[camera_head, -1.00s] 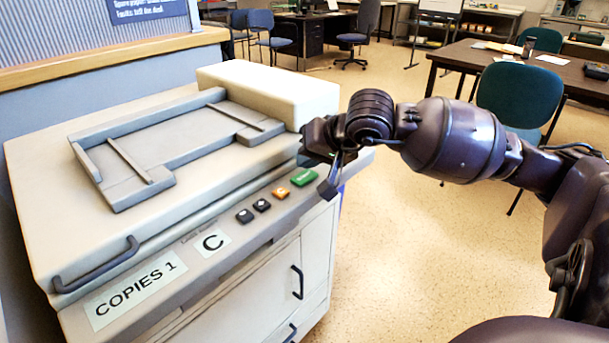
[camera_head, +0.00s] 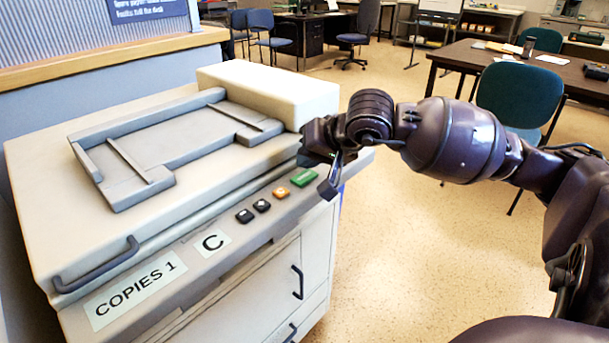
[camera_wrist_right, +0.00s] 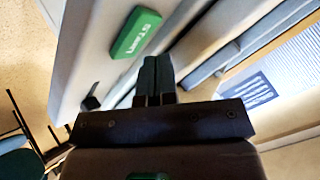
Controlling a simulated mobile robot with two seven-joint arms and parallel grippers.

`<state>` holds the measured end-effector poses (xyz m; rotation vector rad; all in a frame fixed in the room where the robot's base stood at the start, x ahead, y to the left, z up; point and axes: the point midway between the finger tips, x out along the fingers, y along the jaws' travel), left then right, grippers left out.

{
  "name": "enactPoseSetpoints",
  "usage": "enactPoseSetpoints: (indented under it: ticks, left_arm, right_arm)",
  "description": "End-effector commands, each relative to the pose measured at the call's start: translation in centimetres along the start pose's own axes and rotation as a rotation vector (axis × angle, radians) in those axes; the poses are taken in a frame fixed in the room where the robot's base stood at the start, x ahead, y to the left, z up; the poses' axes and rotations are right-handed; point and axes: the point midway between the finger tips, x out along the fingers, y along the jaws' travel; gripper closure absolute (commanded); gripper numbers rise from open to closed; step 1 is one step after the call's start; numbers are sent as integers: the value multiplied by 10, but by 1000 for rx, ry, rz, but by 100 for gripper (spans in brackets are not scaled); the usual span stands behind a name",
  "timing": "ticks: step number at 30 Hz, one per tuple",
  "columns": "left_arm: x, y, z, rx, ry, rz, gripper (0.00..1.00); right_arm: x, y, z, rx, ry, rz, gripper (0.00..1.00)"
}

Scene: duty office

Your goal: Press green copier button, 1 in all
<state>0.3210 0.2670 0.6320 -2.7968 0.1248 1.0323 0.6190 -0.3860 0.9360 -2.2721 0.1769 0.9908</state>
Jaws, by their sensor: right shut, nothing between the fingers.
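The green copier button (camera_head: 303,177) is the rightmost of the row on the copier's (camera_head: 150,220) sloped front panel. In the right wrist view the green button (camera_wrist_right: 136,32) carries white lettering, "START". My right gripper (camera_head: 318,158) is beside the panel's right end, just above and behind the green button in the head view. In the wrist view its fingers (camera_wrist_right: 155,75) are shut together and empty, with their tips close to the button's lower right but appearing apart from it. The gap's depth is hard to judge. My left gripper is not in view.
An orange button (camera_head: 281,193) and two dark buttons (camera_head: 262,205) sit left of the green one. A raised block (camera_head: 270,90) stands at the copier's back right. A green chair (camera_head: 520,95) and a brown table (camera_head: 480,55) stand further off. Open floor lies right of the copier.

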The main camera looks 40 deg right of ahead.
Motion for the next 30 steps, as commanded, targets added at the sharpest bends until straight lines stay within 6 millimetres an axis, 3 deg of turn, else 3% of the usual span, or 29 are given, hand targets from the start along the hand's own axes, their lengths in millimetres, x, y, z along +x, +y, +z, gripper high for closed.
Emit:
enactPoseSetpoints:
  ticks: [11, 30]
  left_arm:
    - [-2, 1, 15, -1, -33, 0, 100]
    - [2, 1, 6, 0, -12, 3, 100]
  right_arm:
    - [6, 5, 5, 0, -1, 1, 100]
    - [8, 6, 6, 0, 0, 1, 100]
